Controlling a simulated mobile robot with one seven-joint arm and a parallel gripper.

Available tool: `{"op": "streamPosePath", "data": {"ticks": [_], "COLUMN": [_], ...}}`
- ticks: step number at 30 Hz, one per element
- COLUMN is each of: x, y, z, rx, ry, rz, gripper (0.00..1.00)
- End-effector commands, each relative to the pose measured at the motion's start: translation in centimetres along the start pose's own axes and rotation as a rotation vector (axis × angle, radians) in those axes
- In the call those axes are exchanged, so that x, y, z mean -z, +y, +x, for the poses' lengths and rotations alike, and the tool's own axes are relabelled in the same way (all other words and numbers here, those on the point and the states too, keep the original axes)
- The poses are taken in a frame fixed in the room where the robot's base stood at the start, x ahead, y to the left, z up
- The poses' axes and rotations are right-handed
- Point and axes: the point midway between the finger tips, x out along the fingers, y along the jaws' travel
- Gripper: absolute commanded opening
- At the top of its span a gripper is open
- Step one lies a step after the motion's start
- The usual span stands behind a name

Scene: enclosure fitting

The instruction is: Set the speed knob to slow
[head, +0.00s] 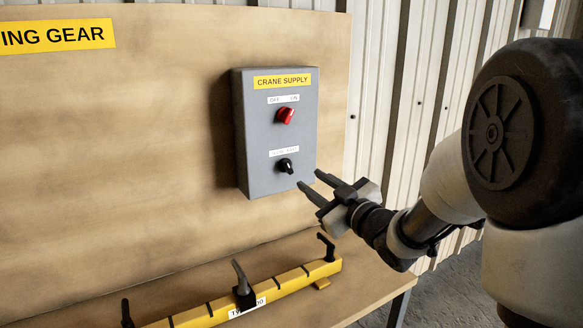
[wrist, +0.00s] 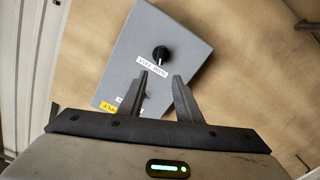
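The red knob is hidden in the wrist view.
A yellow bar (head: 215,309) with several black clamp handles lies on the wooden bench below the box. A yellow sign (head: 55,36) is at the board's upper left. A corrugated wall (head: 400,100) stands behind. The space between gripper and box looks clear.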

Motion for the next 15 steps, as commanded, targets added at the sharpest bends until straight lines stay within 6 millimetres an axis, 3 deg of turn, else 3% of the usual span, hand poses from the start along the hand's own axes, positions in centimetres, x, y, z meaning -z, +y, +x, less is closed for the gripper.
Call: {"op": "streamPosePath", "data": {"ticks": [9, 15], "x": [0.0, 0.0], "y": [-0.1, -0.1], "z": [7.1, 10.2], "rx": [0.002, 0.001], "ry": [0.001, -0.001], "rz": [0.000, 0.000], "gripper": [0.31, 0.31]}}
